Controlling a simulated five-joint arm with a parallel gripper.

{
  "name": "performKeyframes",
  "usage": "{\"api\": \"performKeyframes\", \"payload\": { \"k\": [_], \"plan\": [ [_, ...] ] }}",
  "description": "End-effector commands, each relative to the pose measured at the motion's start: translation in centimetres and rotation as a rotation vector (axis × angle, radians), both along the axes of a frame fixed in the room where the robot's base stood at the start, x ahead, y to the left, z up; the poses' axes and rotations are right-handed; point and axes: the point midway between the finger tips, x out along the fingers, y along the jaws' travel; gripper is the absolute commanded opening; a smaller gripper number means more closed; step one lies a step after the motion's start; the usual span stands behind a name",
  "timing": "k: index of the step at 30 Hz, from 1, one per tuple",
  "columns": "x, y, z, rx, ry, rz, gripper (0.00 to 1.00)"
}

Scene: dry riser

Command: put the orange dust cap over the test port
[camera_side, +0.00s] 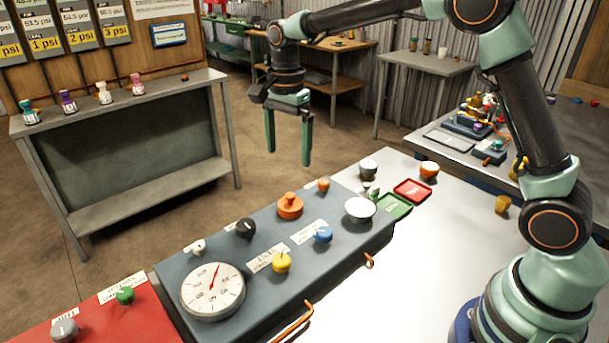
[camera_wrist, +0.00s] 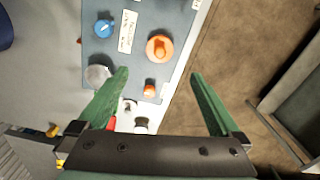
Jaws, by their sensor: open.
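A wide orange cap with a raised knob (camera_side: 290,207) sits upright on the grey panel (camera_side: 225,240). It also shows in the wrist view (camera_wrist: 160,47), beyond my fingertips. A smaller orange piece (camera_side: 323,185) stands behind it near the panel's far edge; in the wrist view (camera_wrist: 149,89) it appears between my fingers. I cannot tell which is the dust cap. A round pale-topped fitting (camera_side: 360,209) is at the panel's right end; whether it is the test port is unclear. My gripper (camera_side: 288,150) is open and empty, pointing down, well above the panel's far side.
The panel carries a gauge (camera_side: 212,291) and blue (camera_side: 323,234), yellow (camera_side: 281,263) and black (camera_side: 246,228) knobs. A copper pipe (camera_side: 293,325) runs along the front. The white tabletop is mostly clear.

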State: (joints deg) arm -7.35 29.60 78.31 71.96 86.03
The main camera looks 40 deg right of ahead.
Motion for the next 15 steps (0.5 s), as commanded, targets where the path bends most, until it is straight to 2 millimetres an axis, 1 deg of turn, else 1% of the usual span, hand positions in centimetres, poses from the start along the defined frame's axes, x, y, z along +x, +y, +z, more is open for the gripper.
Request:
{"api": "performKeyframes", "payload": {
  "k": [1, 5, 8, 11, 15],
  "plan": [
    [0.0, 0.0, 0.5, 0.0, -0.002, 0.0, 1.0],
    [-0.1, -0.1, 1.4, 0.001, -0.004, 0.009, 1.0],
    [-0.8, -0.4, 2.4, 0.002, -0.025, 0.058, 1.0],
    [-2.2, -1.1, 4.1, 0.002, -0.066, 0.169, 1.0],
    [-5.3, -2.4, 6.4, -0.016, -0.146, 0.383, 1.0]
  ]
}}
